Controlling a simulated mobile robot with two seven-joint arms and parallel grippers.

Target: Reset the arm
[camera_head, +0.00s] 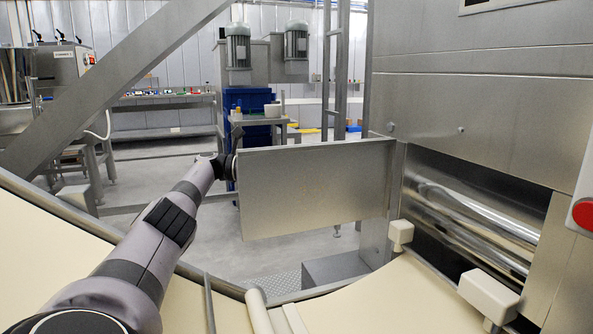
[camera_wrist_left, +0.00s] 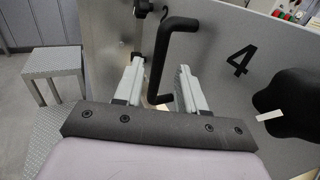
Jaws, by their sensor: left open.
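My left arm (camera_head: 170,220) reaches in from the left to the outer left edge of an open metal door panel (camera_head: 315,185). The gripper end is mostly hidden behind that panel in the head view. In the left wrist view my left gripper (camera_wrist_left: 160,72) is open, with its two pale fingers apart. A black bar handle (camera_wrist_left: 175,25) on the grey panel (camera_wrist_left: 225,45) marked "4" runs down between the fingers. I cannot tell whether either finger touches it. My right gripper is in neither view.
A cream conveyor belt (camera_head: 375,300) curves across the front, with cream blocks at its edge. A steel machine (camera_head: 480,110) with a shiny roller (camera_head: 470,215) and red button (camera_head: 584,214) stands at right. In the wrist view, a metal step (camera_wrist_left: 55,65) and black knob (camera_wrist_left: 288,100) flank the gripper.

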